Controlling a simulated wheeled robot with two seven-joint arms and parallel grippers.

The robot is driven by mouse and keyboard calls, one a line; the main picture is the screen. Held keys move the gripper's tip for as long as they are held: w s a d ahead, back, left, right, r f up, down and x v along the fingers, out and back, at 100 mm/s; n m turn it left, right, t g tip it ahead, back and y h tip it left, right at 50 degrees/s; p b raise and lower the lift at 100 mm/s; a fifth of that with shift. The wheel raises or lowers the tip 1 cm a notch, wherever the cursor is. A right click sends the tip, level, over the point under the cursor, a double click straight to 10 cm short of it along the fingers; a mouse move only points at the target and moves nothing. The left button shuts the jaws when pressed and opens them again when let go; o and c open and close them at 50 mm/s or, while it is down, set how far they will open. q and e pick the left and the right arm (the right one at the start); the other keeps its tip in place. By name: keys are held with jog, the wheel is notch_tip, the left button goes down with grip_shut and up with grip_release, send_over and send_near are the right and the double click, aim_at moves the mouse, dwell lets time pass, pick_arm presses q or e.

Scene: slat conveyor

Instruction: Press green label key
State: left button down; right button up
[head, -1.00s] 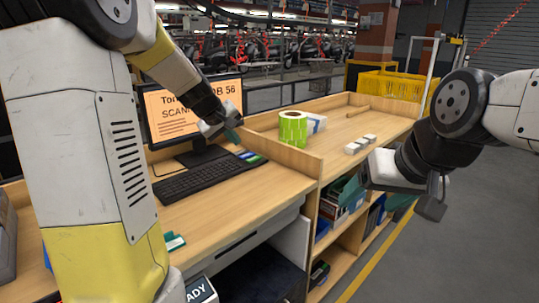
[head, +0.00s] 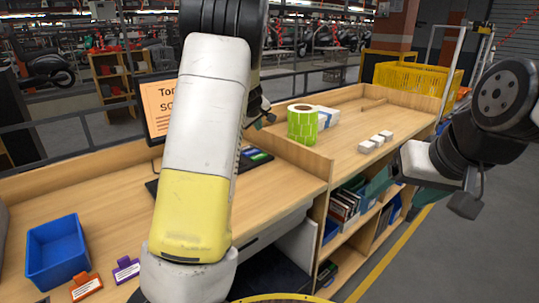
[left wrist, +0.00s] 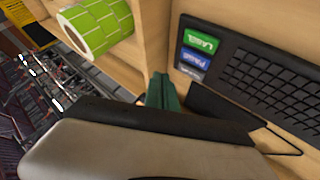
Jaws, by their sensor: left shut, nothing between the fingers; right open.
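The green LABEL key (left wrist: 202,39) shows at the end of the black keyboard (left wrist: 275,75) in the left wrist view, beside a blue key (left wrist: 195,60) and a grey key. In the head view the green key (head: 262,156) is partly visible just right of my left arm, which hides most of the keyboard. My left gripper (left wrist: 165,92) is shut and empty, its teal fingers apart from the keys. In the head view only a bit of this gripper (head: 264,117) shows behind my arm. My right gripper (head: 402,190) is open and empty beside the shelves at the right.
A green label roll (head: 302,123) stands behind the wooden divider (head: 300,158), near small white boxes (head: 376,142). The monitor (head: 158,108) is partly hidden by my arm. A blue bin (head: 57,252) and two tags (head: 126,270) lie on the left desk.

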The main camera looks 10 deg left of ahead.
pick_arm(q)
jog(key=shift+f, duration=0.15)
send_over(258, 157)
notch_tip(258, 157, down, 7)
jog(key=shift+f, duration=0.8)
dwell(1.7)
jog(key=shift+f, duration=0.4)
